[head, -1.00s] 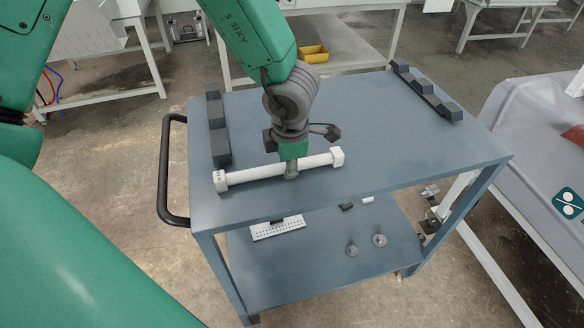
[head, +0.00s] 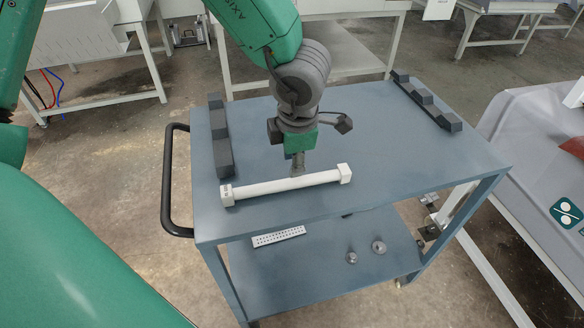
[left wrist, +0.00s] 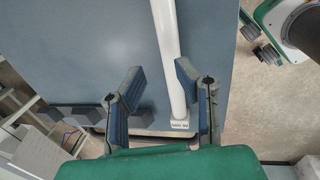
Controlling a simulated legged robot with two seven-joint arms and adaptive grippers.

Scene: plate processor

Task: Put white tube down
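The white tube (head: 285,187), with square white end caps, lies on the blue-grey cart top (head: 400,150) near its front edge. It appears to rest on the surface. My left gripper (head: 297,167) is just above and behind the tube's middle in the head view. In the left wrist view the left gripper (left wrist: 160,85) is open, with its two fingers spread wide apart. The tube (left wrist: 168,50) runs between them, nearer the right finger, with clear space on its left. The right gripper is not in view.
Dark stepped blocks stand at the cart's left side (head: 219,140) and its far right side (head: 427,98). A black handle (head: 168,185) is on the left end. The lower shelf (head: 320,275) holds a perforated plate (head: 279,237) and small round parts. A grey-covered machine (head: 540,150) stands right.

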